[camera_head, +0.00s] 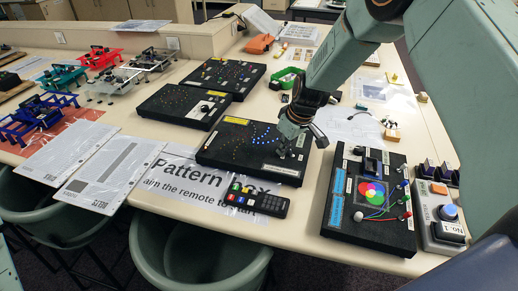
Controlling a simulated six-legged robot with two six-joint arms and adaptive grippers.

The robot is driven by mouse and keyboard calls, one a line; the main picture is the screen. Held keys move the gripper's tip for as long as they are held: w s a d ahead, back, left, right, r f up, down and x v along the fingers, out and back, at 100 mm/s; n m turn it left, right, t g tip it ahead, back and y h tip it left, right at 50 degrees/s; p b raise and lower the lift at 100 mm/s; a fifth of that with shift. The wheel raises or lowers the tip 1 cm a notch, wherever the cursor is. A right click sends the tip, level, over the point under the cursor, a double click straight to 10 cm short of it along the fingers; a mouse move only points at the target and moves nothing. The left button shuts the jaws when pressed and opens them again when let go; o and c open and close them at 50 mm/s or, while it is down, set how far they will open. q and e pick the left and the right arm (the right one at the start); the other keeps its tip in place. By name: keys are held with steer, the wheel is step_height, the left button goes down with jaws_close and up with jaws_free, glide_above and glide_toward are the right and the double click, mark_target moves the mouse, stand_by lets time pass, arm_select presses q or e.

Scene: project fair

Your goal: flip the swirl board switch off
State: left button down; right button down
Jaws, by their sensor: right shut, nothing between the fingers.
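Three black boards with small coloured dots stand on the table. My right gripper (290,150) is shut and empty, pointing down at the right part of the nearest board. I cannot tell whether its tips touch it. No switch can be made out there; the gripper hides part of the surface. My left gripper is out of view.
A black remote (268,205) lies before the nearest board on a printed "Pattern Box" sign (195,185). A colour-circle board (345,222) and a grey button box (437,232) stand at right. Small coloured frames (62,76) fill the left. Green chairs (195,255) line the front edge.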

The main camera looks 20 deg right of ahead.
steer(key=shift+s+d, duration=0.15)
steer(key=shift+d, duration=0.1)
steer(key=shift+s+d, duration=0.25)
steer(key=shift+p, duration=0.3)
steer(key=shift+w+a+r+p, duration=0.1)
steer(key=shift+w+r+p, duration=0.05)
steer(key=shift+r+p, duration=1.3)
steer(key=shift+r, duration=0.6)
step_height(320, 180, up, 3)
steer(key=shift+a+f+p, duration=0.1)
steer(key=shift+a+p, duration=0.05)
steer(key=shift+p, duration=0.85)
steer(key=shift+w, duration=0.15)
steer(key=shift+f, duration=0.1)
